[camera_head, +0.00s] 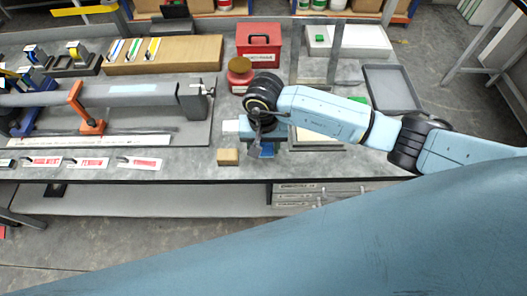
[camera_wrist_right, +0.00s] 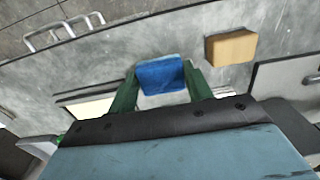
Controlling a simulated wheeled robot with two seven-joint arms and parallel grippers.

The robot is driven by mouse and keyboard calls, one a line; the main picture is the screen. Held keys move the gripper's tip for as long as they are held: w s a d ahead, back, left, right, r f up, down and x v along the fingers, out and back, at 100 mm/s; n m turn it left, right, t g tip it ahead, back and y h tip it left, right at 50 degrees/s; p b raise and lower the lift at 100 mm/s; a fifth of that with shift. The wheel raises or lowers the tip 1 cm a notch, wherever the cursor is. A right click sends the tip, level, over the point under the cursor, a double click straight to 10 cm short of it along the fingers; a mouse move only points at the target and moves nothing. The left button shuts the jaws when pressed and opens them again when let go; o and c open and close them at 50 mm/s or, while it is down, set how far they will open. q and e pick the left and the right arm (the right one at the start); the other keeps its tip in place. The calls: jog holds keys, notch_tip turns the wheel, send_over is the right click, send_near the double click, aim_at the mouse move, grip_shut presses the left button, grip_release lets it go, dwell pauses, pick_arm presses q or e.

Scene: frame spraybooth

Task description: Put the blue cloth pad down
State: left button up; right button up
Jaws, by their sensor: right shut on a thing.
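The blue cloth pad (camera_wrist_right: 160,76) is between the two green fingers of my right gripper (camera_wrist_right: 163,82) in the right wrist view, and the gripper is shut on it. In the head view a small part of the blue pad (camera_head: 266,151) shows below my right gripper (camera_head: 262,143), near the bench's front edge. The gripper hides much of the pad there. I cannot tell whether the pad touches the bench top. My left gripper is not in view.
A tan block (camera_head: 228,156) lies just left of the pad, and it also shows in the right wrist view (camera_wrist_right: 230,47). A red toolbox (camera_head: 259,48) and a red can (camera_head: 239,80) stand behind. A grey tray (camera_head: 392,88) lies at the right. Clamped tubing (camera_head: 130,96) fills the left.

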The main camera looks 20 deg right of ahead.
aim_at(263, 161)
jog(key=shift+f, duration=0.4)
notch_tip(263, 161, down, 3)
jog(key=shift+f, duration=0.3)
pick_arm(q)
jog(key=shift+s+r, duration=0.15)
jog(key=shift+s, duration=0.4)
pick_arm(e)
jog(key=shift+f, duration=0.15)
jog(key=o, duration=0.9)
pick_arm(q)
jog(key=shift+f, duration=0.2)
